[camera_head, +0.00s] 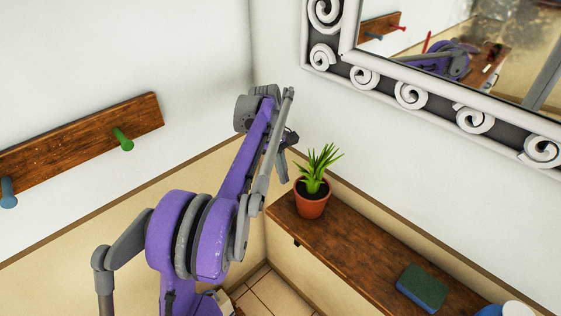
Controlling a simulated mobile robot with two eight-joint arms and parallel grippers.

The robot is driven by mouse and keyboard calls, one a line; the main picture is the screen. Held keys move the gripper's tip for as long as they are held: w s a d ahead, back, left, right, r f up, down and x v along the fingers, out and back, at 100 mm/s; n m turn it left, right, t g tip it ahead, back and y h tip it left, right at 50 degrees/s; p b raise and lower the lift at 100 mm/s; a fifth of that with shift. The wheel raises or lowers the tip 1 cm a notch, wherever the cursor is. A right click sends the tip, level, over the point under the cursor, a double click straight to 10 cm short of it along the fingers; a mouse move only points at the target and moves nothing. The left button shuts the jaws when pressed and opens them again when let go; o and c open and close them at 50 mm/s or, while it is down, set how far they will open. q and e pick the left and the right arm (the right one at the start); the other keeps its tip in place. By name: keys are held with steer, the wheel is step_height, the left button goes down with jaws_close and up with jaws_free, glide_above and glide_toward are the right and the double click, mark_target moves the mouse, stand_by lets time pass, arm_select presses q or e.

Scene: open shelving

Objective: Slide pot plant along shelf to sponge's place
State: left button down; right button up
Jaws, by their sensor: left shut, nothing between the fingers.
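The pot plant (312,197), a green spiky plant in a terracotta pot, stands upright near the far left end of the wooden shelf (345,238). The sponge (422,287), green on top with a blue side, lies on the shelf nearer the lower right. My left gripper (284,172) is at the end of the purple arm, just left of the plant and near its leaves. Its fingers point down and look shut and empty. I cannot tell whether they touch the plant. My right gripper is not in view.
White and blue items (505,310) sit at the lower right edge, partly cut off. A framed mirror (420,85) hangs on the wall above the shelf. A peg rack (80,145) is on the left wall. The shelf between plant and sponge is clear.

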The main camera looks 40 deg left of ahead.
mark_target(295, 187)
arm_select(q)
steer(key=shift+x, duration=1.1)
steer(key=shift+s+d, duration=0.15)
steer(key=shift+d, duration=1.85)
steer(key=d, duration=0.5)
steer(key=s+d, duration=0.1)
steer(key=d, duration=1.1)
steer(key=shift+s+d, duration=0.2)
steer(key=shift+s, duration=0.05)
steer(key=p+v, duration=0.1)
steer(key=v, duration=1)
